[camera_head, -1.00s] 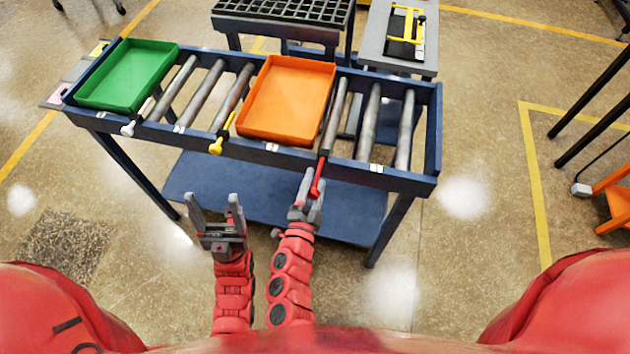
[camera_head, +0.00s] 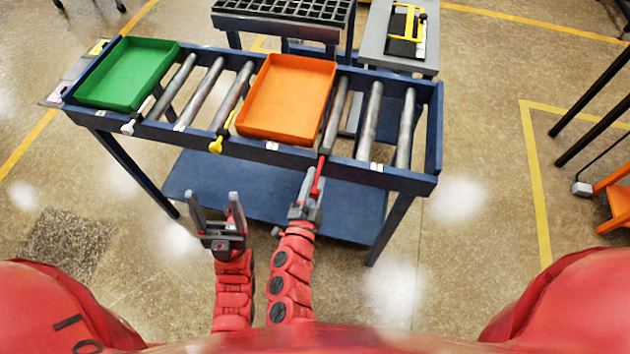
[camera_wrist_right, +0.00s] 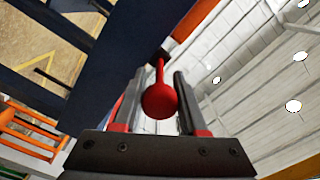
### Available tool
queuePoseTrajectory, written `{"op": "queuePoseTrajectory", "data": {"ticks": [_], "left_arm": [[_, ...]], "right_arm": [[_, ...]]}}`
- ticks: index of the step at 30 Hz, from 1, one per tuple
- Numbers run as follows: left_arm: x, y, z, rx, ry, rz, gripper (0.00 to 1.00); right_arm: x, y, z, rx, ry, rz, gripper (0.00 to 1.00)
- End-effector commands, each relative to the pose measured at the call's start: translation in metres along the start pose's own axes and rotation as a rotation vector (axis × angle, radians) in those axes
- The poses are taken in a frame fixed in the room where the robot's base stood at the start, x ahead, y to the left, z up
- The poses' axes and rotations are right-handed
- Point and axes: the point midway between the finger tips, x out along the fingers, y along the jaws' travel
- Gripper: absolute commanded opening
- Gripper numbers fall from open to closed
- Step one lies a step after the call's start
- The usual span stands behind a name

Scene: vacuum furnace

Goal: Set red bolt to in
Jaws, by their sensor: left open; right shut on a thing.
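The red bolt (camera_head: 320,172) sticks out of the front rail of the blue roller conveyor (camera_head: 345,168), below the right end of the orange tray (camera_head: 288,100). My right gripper (camera_head: 313,184) is shut on the red bolt near its round knob. In the right wrist view the red knob (camera_wrist_right: 159,101) sits between the two fingers, and its stem runs up to the dark rail. My left gripper (camera_head: 217,207) is open and empty, to the left of the right gripper and in front of the conveyor.
A yellow bolt (camera_head: 217,144) and a white bolt (camera_head: 129,127) sit further left on the same rail. A green tray (camera_head: 127,75) rests on the left rollers. The rollers right of the orange tray are bare. A blue lower shelf (camera_head: 345,215) lies under the conveyor.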

Motion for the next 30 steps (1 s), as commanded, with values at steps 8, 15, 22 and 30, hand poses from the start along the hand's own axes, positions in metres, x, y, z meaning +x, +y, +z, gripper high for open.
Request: {"op": "queuePoseTrajectory", "data": {"ticks": [8,15,22,30], "left_arm": [[0.0,0.0,0.0,0.0,0.0,0.0,0.72],[0.0,0.0,0.0,0.0,0.0,0.0,0.72],[-0.014,0.001,0.003,0.0,0.0,0.0,0.72],[-0.018,0.001,0.003,0.0,0.0,0.0,0.72]], "right_arm": [[0.0,0.0,0.0,0.0,-0.001,0.0,0.0],[0.0,0.0,0.0,0.0,0.0,0.0,0.0],[0.022,0.003,0.002,0.001,0.002,0.0,0.0],[0.037,0.0,-0.001,-0.001,0.002,-0.001,0.0]]}}
